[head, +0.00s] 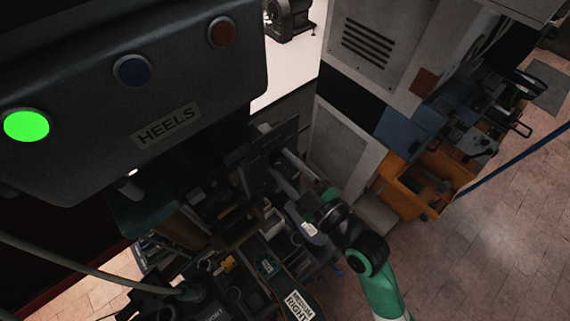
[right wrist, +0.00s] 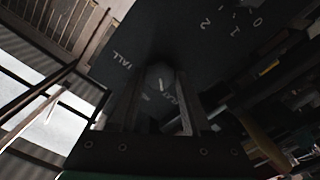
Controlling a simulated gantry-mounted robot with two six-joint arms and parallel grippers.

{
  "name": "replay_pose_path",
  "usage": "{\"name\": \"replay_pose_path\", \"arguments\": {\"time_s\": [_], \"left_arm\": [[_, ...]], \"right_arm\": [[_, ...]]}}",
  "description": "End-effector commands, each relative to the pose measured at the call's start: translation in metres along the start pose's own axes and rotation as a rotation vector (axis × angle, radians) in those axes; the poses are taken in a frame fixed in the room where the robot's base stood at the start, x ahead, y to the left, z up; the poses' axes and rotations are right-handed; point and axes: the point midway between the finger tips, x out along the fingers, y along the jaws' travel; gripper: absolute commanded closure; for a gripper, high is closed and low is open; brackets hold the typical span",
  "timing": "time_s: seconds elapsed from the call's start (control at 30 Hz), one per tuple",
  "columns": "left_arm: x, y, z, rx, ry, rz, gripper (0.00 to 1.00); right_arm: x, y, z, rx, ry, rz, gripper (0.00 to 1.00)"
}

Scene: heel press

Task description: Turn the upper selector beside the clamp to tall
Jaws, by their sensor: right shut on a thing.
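The upper selector's round dark knob (right wrist: 160,79) sits on a dark plate (right wrist: 190,48) in the right wrist view. A short white mark shows on the knob, slanted; which setting it points to I cannot tell. The word TALL is on the plate to the left of the knob, and another word right of it is partly hidden. My right gripper (right wrist: 160,102) is shut on the knob, one finger on each side. In the head view my right gripper (head: 300,172) reaches the dark panel beside the machine; the knob is hidden there. My left gripper is not in view.
The numbers 0, 1 and 2 are on the plate above right of the knob. The large dark housing marked HEELS (head: 167,125) overhangs the left. Cluttered dark parts and a piece labelled MEDIUM RIGHT (head: 295,305) lie below. An orange drawer (head: 405,190) stands open at right.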

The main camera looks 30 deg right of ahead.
Motion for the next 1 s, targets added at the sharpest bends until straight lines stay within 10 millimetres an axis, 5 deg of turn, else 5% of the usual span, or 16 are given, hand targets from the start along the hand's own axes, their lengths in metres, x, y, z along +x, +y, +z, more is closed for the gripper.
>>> {"name": "replay_pose_path", "arguments": {"time_s": [0.37,1.0], "left_arm": [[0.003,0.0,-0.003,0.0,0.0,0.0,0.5],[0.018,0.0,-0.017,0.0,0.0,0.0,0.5]], "right_arm": [[0.0,0.001,-0.001,0.121,0.0,-0.001,1.0],[0.0,0.002,-0.002,0.695,0.001,-0.001,1.0]]}}
